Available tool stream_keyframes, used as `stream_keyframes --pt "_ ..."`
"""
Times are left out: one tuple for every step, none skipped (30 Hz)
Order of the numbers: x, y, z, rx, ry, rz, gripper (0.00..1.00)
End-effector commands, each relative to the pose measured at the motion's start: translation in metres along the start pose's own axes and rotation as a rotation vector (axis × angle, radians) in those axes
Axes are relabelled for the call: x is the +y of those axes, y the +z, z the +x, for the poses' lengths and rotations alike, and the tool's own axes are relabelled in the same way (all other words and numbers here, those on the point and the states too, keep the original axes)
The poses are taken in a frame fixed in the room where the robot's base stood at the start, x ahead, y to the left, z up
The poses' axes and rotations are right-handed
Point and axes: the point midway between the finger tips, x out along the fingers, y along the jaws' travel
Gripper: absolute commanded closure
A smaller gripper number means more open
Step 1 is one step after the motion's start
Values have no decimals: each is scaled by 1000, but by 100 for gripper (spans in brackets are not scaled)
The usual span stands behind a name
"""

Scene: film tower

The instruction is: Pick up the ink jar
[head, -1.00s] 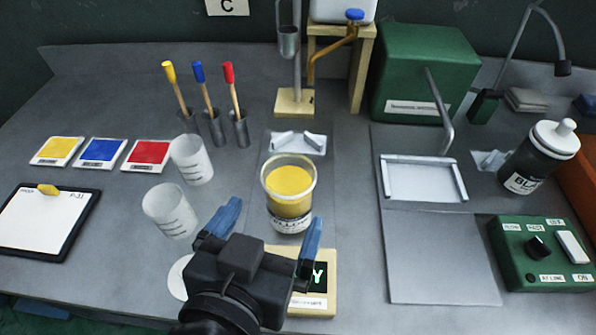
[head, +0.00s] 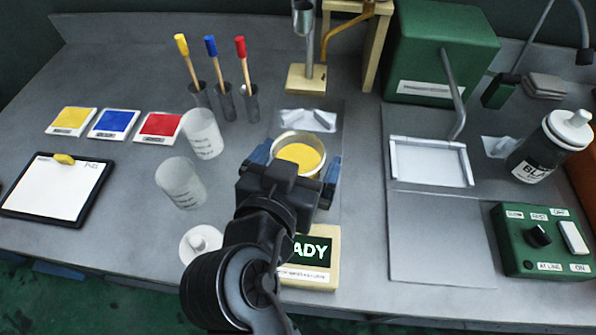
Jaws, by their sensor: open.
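The ink jar is a clear round jar of yellow ink (head: 300,156), standing on the bench in the middle of the head view. Its open rim and yellow surface show; its lower body and label are hidden behind my gripper. My gripper (head: 295,170) is open, with one blue finger at the jar's left side and the other at its right. The fingers look to be around the jar; I cannot tell whether they touch it.
A box reading "ADY" (head: 309,256) and a white lid (head: 200,241) lie close in front. Two clear beakers (head: 203,134) (head: 181,183) stand left. A metal stand (head: 306,78) is behind. A black bottle (head: 545,150) and green control box (head: 545,240) are right.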

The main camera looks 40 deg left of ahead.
Motion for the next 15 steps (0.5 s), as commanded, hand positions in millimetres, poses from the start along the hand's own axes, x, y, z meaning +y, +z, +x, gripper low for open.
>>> stream_keyframes --pt "0 0 0 0 0 0 2" --pt "0 0 0 0 0 0 5" --pt "0 0 0 0 0 0 9" --pt "0 0 0 0 0 0 12" --pt "0 0 0 0 0 0 14" --pt "0 0 0 0 0 0 18" --pt "0 0 0 0 0 0 21" --pt "0 0 0 0 0 0 24" --pt "0 0 0 0 0 0 28" --pt "0 0 0 0 0 0 31" --pt "0 0 0 0 0 0 34" --pt "0 0 0 0 0 0 37" --pt "0 0 0 0 0 0 40" --pt "0 0 0 0 0 0 43" --pt "0 0 0 0 0 0 47"
